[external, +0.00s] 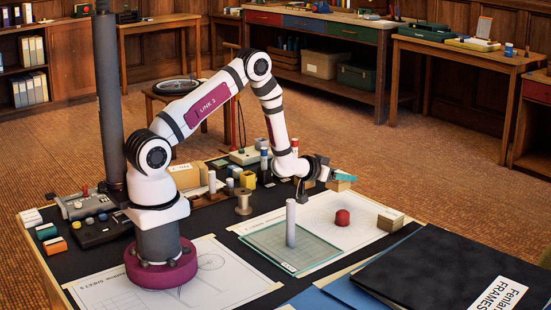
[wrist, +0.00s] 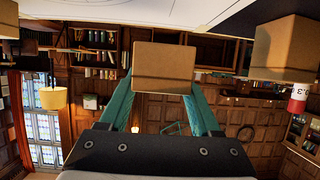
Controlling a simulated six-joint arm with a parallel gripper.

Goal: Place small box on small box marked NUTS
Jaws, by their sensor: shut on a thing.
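My gripper (external: 322,172) is above the back of the drafting table in the external view. In the wrist view its two teal fingers (wrist: 163,84) are shut on a small plain brown box (wrist: 164,62). A small tan box (external: 390,220) with a pale side sits at the right edge of the drawing sheet, apart from my gripper. No NUTS marking can be read on any box. A second brown box (wrist: 283,52) shows at the right in the wrist view.
A white cylinder (external: 291,222) stands upright on a green glass plate (external: 268,247). A dark red knob-like piece (external: 342,217) sits on the sheet. A large dark folder (external: 455,272) fills the front right. A spool (external: 243,201) and several cylinders stand at the back left.

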